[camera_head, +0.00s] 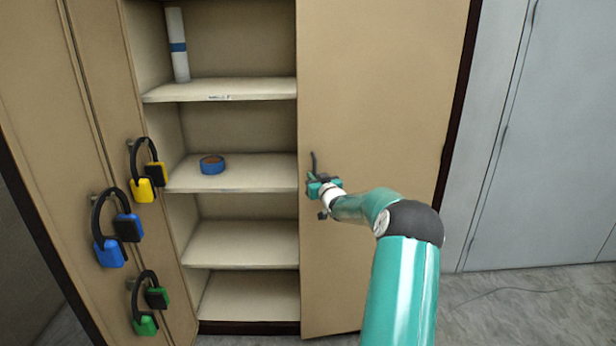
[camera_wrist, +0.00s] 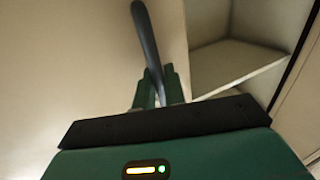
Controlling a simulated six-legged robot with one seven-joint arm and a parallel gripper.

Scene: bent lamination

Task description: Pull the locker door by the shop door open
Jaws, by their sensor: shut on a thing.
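The tan locker door (camera_head: 385,90) beside the grey shop door (camera_head: 560,150) has a dark bar handle (camera_head: 313,160) near its left edge. The door's lower left corner reaches a little below the locker's base, so it looks slightly ajar; the exact angle is hard to tell. My gripper (camera_head: 316,181) is at the handle, shut on its lower part. In the wrist view, the green fingers of my gripper (camera_wrist: 158,88) close around the handle (camera_wrist: 146,35), whose upper part sticks out above them. The part between the fingers is hidden.
Left of the door, open shelves (camera_head: 245,172) hold a blue tape roll (camera_head: 212,165) and a white roll (camera_head: 177,45). Yellow (camera_head: 143,188), blue (camera_head: 108,252) and green (camera_head: 145,322) ear defenders hang on the left panel.

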